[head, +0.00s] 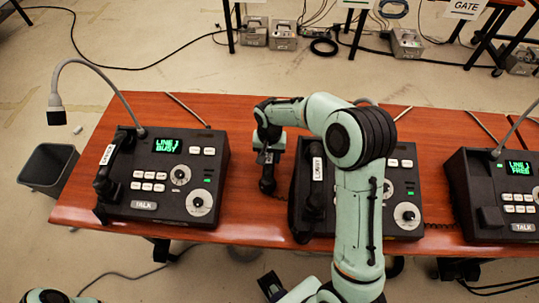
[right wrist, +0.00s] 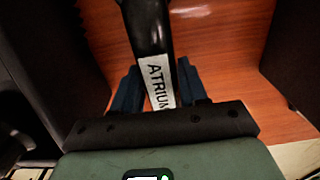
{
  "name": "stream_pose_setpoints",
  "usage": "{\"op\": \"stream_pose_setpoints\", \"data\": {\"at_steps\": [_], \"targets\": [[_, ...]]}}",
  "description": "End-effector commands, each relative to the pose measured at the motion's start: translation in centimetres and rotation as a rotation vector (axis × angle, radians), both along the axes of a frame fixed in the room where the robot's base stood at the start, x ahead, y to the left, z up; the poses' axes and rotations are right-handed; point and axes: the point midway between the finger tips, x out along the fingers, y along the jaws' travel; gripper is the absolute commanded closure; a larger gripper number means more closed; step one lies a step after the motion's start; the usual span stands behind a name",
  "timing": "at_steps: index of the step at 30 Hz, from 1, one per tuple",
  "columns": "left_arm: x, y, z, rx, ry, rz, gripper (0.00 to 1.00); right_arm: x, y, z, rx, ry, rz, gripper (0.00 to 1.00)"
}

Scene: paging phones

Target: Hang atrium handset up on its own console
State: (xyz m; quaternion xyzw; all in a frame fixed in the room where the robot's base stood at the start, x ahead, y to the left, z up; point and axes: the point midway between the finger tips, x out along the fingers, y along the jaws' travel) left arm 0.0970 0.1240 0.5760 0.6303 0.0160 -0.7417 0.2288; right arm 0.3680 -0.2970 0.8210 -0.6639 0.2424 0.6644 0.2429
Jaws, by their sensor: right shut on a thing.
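My right gripper (head: 268,150) is shut on the black atrium handset (head: 267,182), between the left and middle consoles. In the right wrist view the handset's white ATRIUM label (right wrist: 158,82) shows between the blue-grey fingers (right wrist: 160,92). The right console (head: 497,190) reads LINE 1 FREE, and its cradle (head: 490,216) on the left side holds no handset. The left console (head: 165,172) and the middle console (head: 404,210) each have a handset lying on them. A dark end piece, probably my left gripper (head: 272,286), shows at the bottom edge; its fingers are unclear.
The left handset (head: 107,178) and middle handset (head: 315,190) lie on their consoles' left sides. My right arm covers part of the middle console. The red-brown table (head: 250,112) has bare strips between consoles. A bin (head: 47,168) stands left.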

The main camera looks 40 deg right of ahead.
Motion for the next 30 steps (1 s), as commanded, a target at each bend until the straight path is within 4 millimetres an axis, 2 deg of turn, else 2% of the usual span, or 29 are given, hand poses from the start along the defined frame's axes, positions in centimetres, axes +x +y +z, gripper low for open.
{"op": "stream_pose_setpoints", "data": {"at_steps": [8, 9, 11, 12, 20, 23, 26, 30], "targets": [[-0.1, 0.0, -0.2, 0.0, 0.001, 0.0, 0.57, 0.0, 0.0, -0.2, 0.0, -0.001, 0.001, 0.97], [-0.1, 0.0, -0.3, 0.0, 0.001, 0.0, 0.57, 0.0, 0.0, -0.3, -0.001, -0.001, 0.001, 0.54], [-0.1, 0.0, -0.2, 0.0, 0.001, 0.0, 0.57, 0.0, 0.0, -0.2, -0.001, -0.001, 0.001, 0.34], [-0.1, 0.0, -0.2, 0.0, 0.001, 0.0, 0.57, 0.0, 0.0, -0.2, -0.001, -0.001, 0.001, 0.32], [-0.1, 0.0, -0.1, 0.0, 0.001, 0.0, 0.57, 0.0, 0.0, -0.1, -0.001, -0.001, 0.001, 0.32], [0.1, 0.0, 0.1, 0.0, -0.001, 0.0, 0.57, 0.1, 0.0, 0.5, -0.001, -0.002, 0.001, 0.32], [0.1, 0.0, 0.2, 0.0, -0.001, 0.0, 0.57, 0.2, 0.0, 1.9, -0.002, -0.007, 0.001, 0.32], [0.2, 0.0, 0.5, 0.0, -0.002, 0.0, 0.57, 0.2, 0.0, 4.9, -0.002, -0.007, 0.001, 0.32]]}}
